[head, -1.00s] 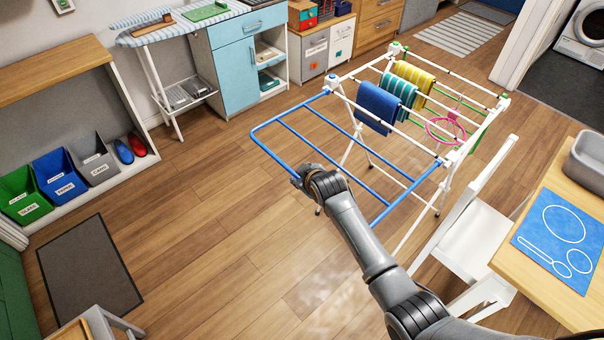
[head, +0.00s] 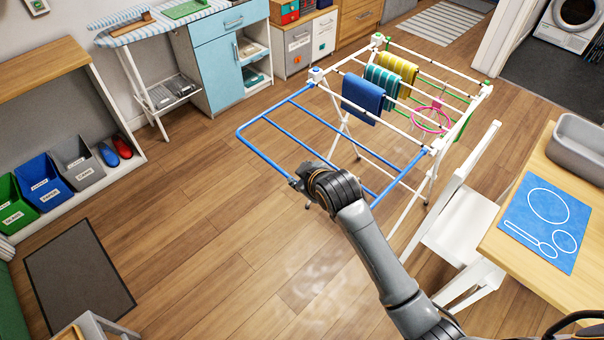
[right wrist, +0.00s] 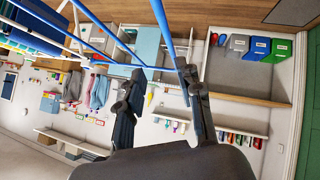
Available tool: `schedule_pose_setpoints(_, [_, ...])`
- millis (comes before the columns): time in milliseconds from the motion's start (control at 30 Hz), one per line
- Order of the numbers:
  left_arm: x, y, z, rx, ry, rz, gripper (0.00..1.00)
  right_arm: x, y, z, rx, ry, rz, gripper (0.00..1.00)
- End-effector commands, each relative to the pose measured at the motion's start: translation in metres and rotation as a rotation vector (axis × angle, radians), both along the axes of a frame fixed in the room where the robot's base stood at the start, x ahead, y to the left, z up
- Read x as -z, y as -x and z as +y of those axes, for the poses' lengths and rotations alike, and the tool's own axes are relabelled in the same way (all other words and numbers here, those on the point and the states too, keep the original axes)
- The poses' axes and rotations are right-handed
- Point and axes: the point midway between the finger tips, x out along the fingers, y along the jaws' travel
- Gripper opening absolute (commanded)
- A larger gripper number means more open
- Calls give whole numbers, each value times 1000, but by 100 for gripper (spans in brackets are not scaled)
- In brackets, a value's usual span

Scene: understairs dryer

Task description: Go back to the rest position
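The drying rack (head: 400,130) stands at centre right with its blue wing (head: 272,160) spread toward me. My right gripper (head: 298,180) is at the wing's outer blue bar. In the right wrist view my right gripper (right wrist: 162,85) has its two dark fingers well apart, so it is open. A blue bar runs close along the right-hand finger there; I cannot tell whether they touch. A blue towel (head: 363,97), a teal striped towel (head: 382,80) and a yellow striped towel (head: 399,73) hang on the rack. My left gripper is not in view.
A white chair (head: 462,215) stands close right of my arm, beside a wooden table (head: 500,240) with a blue mat (head: 550,225) and a grey tub (head: 582,148). Open floor (head: 190,230) lies left of the rack. A shelf with bins (head: 75,165) and an ironing board (head: 125,30) are at left.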

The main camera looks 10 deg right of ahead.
Motion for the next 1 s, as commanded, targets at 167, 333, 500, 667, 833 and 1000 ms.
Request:
schedule_pose_setpoints(167, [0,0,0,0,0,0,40,-4,6,-2,0,0,0,36])
schedule_pose_setpoints(333, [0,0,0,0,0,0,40,-5,6,-2,0,1,1,36])
schedule_pose_setpoints(500, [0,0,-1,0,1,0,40,-4,5,-2,0,0,0,36])
schedule_pose_setpoints(667, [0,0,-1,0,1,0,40,-3,7,-2,2,-1,3,36])
schedule_pose_setpoints(833, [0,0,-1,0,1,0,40,17,48,-22,74,-41,95,36])
schedule_pose_setpoints(1000, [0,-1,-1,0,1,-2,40,43,136,-65,242,-108,278,36])
